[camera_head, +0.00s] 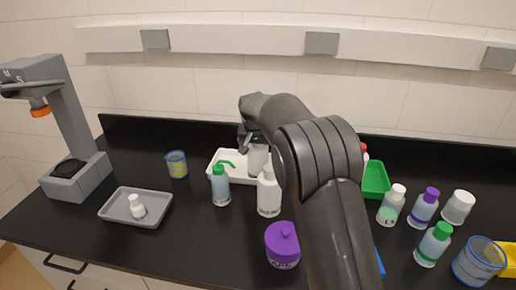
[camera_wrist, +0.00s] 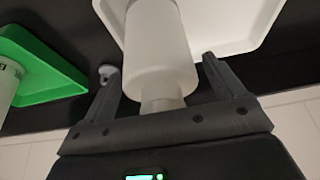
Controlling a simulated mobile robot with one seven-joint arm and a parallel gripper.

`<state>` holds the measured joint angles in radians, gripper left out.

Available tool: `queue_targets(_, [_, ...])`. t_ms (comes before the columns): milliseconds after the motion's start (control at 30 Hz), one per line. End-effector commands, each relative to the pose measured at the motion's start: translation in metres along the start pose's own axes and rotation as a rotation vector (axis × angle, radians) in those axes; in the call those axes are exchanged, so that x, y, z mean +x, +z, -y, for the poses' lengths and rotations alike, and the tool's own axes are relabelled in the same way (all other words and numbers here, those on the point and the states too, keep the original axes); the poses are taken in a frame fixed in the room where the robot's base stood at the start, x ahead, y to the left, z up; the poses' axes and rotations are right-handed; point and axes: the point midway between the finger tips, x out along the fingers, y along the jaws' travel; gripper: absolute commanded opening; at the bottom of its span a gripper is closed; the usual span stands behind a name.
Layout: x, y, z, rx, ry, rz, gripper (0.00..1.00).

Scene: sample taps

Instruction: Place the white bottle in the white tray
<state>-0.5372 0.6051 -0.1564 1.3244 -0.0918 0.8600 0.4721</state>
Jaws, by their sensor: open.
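A translucent white bottle (camera_head: 258,160) stands at the white tray (camera_head: 240,173), partly hidden by my arm in the head view. In the wrist view the white bottle (camera_wrist: 160,45) is seen against the white tray (camera_wrist: 222,22), its narrow top between my fingers. My gripper (camera_wrist: 160,95) is open around the bottle's top, with a gap visible on each side. In the head view my gripper (camera_head: 250,138) is mostly hidden behind my arm. I cannot tell whether the bottle's base touches the tray floor.
A white spray-type bottle (camera_head: 268,194) and a green-capped bottle (camera_head: 220,187) stand in front of the tray. A purple jar (camera_head: 283,245) is nearer. A grey tray (camera_head: 118,206) holds a small white bottle (camera_head: 137,207). A green tray (camera_head: 376,178) and several bottles stand right.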

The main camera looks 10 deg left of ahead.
Motion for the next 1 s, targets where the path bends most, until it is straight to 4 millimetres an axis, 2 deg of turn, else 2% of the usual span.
queue_targets(167, [-0.003,-0.001,0.000,0.000,-0.001,-0.001,0.87])
queue_targets(267, [-0.013,-0.002,0.001,0.000,-0.002,-0.003,0.87])
queue_targets(700, [-0.102,-0.002,0.000,0.000,-0.001,-0.002,0.87])
queue_targets(833, [-0.117,-0.002,0.000,0.000,-0.001,-0.002,0.87])
queue_targets(1000, [-0.123,-0.001,0.000,0.000,0.000,0.000,0.87])
